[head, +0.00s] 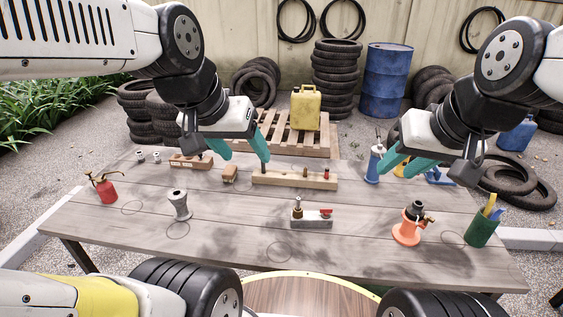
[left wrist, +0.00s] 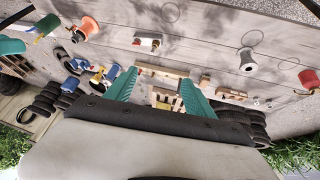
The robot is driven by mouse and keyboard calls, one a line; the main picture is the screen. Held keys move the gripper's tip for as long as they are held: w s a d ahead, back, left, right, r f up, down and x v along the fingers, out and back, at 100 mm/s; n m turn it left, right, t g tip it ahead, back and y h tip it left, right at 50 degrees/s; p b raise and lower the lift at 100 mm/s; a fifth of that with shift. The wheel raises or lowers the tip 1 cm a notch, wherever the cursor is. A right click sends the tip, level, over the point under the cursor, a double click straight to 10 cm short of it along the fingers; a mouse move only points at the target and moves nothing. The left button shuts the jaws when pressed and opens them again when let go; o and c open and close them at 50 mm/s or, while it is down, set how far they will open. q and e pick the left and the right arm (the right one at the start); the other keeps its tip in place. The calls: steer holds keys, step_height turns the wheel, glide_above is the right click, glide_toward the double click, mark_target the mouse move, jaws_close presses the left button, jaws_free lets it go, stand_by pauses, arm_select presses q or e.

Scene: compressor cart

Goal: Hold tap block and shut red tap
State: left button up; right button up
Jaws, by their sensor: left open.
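The tap block (head: 312,222) is a small grey block at the front middle of the table. It carries an upright brass fitting (head: 298,208) on its left and a red tap (head: 326,211) on its right. The tap block also shows in the left wrist view (left wrist: 148,46), beyond the fingertips. My left gripper (head: 245,160) is open and empty, above the far side of the table near a long wooden block, well apart from the tap block.
The long wooden block (head: 280,180) with pegs lies behind the tap block. An orange stand (head: 407,232) and a green cup (head: 481,229) are to the right. A grey spool (head: 180,206) and a red oil can (head: 105,189) stand left. The wood around the tap block is clear.

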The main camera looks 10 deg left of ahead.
arm_select(q)
steer(key=w+d+f+m+g, duration=0.2)
steer(key=w+f+m, duration=0.15)
steer(key=w, duration=0.45)
steer(key=m+g+y, duration=0.2)
steer(key=m+g, duration=0.2)
steer(key=m, duration=0.8)
glide_above(308, 215)
step_height(308, 215, down, 26)
steer(key=shift+a+r, duration=0.1)
steer(key=shift+r, duration=0.15)
steer(key=shift+f, duration=4.25)
jaws_close()
